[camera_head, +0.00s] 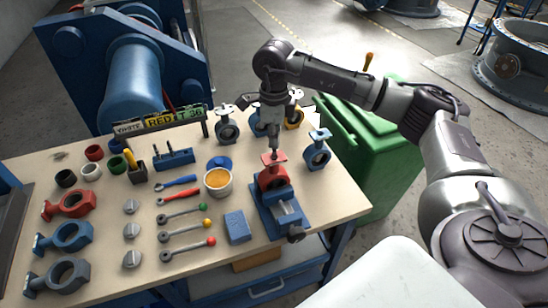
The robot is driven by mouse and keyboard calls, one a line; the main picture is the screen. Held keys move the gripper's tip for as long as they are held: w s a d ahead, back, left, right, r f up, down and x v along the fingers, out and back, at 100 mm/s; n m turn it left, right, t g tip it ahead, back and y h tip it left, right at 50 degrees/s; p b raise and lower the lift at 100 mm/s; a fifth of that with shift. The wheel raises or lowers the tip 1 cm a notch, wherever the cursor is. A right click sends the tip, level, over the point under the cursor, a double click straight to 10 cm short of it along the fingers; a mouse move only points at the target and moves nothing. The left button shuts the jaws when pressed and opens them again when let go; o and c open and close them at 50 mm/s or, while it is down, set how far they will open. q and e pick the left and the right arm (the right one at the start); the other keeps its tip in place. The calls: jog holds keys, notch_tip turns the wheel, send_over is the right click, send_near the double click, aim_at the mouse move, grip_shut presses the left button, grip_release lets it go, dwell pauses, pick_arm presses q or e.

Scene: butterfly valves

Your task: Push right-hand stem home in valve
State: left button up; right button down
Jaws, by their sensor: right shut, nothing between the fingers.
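A red butterfly valve (272,180) is held in the blue vise (290,214) near the right end of the workbench. A red flange or plate tops its neck. My right gripper (273,151) points straight down from above, shut and empty. Its tip is at or just above the top of the valve's neck; I cannot tell whether it touches. The stem in the neck is hidden or too small to make out. My left gripper is not in view.
Several finished-looking valves stand behind, one blue (317,150) to the right. An orange-filled bowl (218,181), a blue block (237,226) and stems with coloured knobs (184,235) lie left of the vise. Loose valve bodies (70,204) lie far left. A green bin (370,150) stands behind the bench.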

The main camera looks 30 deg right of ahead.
jog(key=shift+f+b, duration=0.4)
jog(key=shift+f, duration=0.4)
jog(key=shift+r, duration=0.1)
dwell(0.5)
jog(key=shift+w+r+p, duration=0.1)
jog(key=shift+r+p, duration=0.5)
jog(key=shift+r, duration=0.2)
jog(key=shift+r+p, duration=2.05)
jog(key=shift+r, duration=1.25)
jog(key=shift+f, duration=0.1)
